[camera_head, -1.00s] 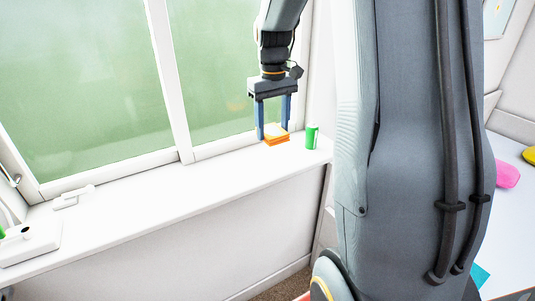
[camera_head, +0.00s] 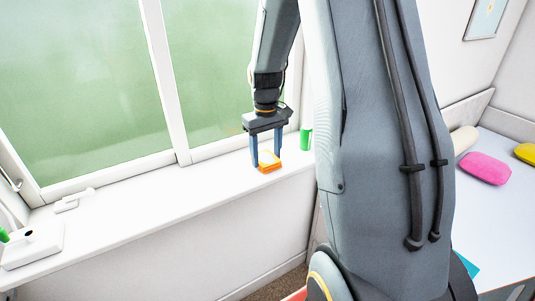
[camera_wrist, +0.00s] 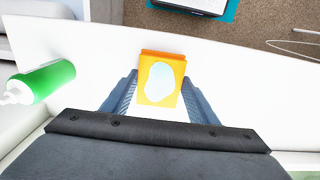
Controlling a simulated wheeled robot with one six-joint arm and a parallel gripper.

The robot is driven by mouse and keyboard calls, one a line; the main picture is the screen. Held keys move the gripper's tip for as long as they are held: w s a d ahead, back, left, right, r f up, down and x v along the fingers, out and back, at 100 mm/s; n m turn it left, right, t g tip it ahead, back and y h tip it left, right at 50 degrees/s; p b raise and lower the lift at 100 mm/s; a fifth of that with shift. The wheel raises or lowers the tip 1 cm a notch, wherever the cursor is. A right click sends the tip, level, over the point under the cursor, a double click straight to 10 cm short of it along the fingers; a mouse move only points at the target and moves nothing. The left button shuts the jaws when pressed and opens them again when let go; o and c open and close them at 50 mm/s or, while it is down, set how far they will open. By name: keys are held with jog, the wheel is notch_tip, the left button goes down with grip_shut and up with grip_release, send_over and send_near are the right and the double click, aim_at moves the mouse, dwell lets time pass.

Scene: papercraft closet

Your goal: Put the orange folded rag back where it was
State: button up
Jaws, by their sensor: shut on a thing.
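The orange folded rag (camera_head: 269,163) is between the two fingers of my gripper (camera_head: 267,166), over the white window sill (camera_head: 150,207) in the head view. In the wrist view the rag (camera_wrist: 161,68) shows a pale blue patch on its top face, with a finger of my gripper (camera_wrist: 159,97) on each side. My gripper is shut on the rag. I cannot tell whether the rag touches the sill or is just above it.
A green bottle (camera_head: 306,138) stands on the sill to the right of the rag; it also shows in the wrist view (camera_wrist: 45,80). A white box (camera_head: 33,246) is at the sill's left end. The sill's middle is clear. Pink (camera_head: 485,168) and yellow (camera_head: 526,152) items lie on the right-hand table.

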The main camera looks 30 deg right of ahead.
aim_at(266, 158)
jog(key=shift+f, duration=0.15)
jog(key=o, duration=1)
notch_tip(266, 158, up, 11)
jog(key=b, duration=0.3)
jog(key=s+a+f+t, duration=0.1)
jog(key=s+a+f, duration=1)
jog(key=s+a, duration=0.4)
jog(key=shift+f+t+b, duration=0.2)
jog(key=shift+t+b, duration=0.1)
jog(key=shift+b, duration=0.05)
